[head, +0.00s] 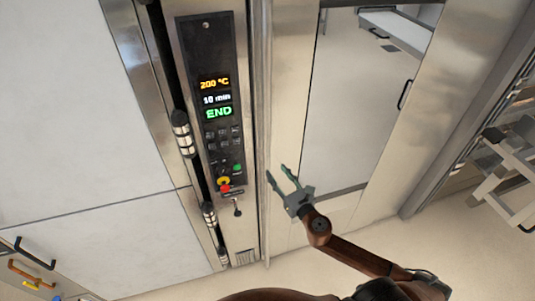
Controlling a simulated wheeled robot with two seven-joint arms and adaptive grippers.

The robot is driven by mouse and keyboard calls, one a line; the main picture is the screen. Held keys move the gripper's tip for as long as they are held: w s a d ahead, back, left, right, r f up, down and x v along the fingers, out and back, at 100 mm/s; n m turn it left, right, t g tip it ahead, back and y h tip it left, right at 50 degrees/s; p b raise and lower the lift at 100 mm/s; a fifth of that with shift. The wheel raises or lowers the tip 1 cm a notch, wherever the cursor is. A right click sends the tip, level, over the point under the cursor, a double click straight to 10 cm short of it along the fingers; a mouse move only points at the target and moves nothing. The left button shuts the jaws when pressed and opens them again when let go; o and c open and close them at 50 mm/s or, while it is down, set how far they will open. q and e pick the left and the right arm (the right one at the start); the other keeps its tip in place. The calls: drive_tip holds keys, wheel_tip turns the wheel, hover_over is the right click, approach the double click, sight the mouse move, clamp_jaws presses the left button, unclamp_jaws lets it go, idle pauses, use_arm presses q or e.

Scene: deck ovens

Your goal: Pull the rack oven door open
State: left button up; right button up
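The rack oven door is a steel door (380,165) with a tall window, right of centre in the head view. A dark upright handle (405,95) shows by the right edge of its window. The door looks shut. My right gripper (277,171) is open and empty, its two fingers apart, in front of the steel strip left of the window. It is well to the left of and lower than the handle. I cannot tell whether its tips touch the steel. My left gripper is not in view.
A black control panel (212,150) left of the door reads 200 °C, 10 min and END, with a red knob below. White panels fill the left. A metal rack (505,165) stands at the right edge. Pale floor (450,245) in front of the door is clear.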

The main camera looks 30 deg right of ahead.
sight(269, 161)
drive_tip(key=shift+w+a+r+n, duration=0.15)
drive_tip(key=shift+w+a+r, duration=0.1)
drive_tip(key=shift+r, duration=0.15)
drive_tip(key=shift+w+a+r+n, duration=0.15)
drive_tip(key=shift+w+r, duration=0.1)
drive_tip(key=shift+r, duration=0.15)
drive_tip(key=w, duration=0.2)
drive_tip(key=w+p, duration=0.1)
drive_tip(key=w, duration=0.2)
drive_tip(key=shift+w+d+f, duration=0.1)
drive_tip(key=shift+d, duration=0.1)
drive_tip(key=shift+w, duration=0.75)
drive_tip(key=shift+c, duration=0.4)
clamp_jaws()
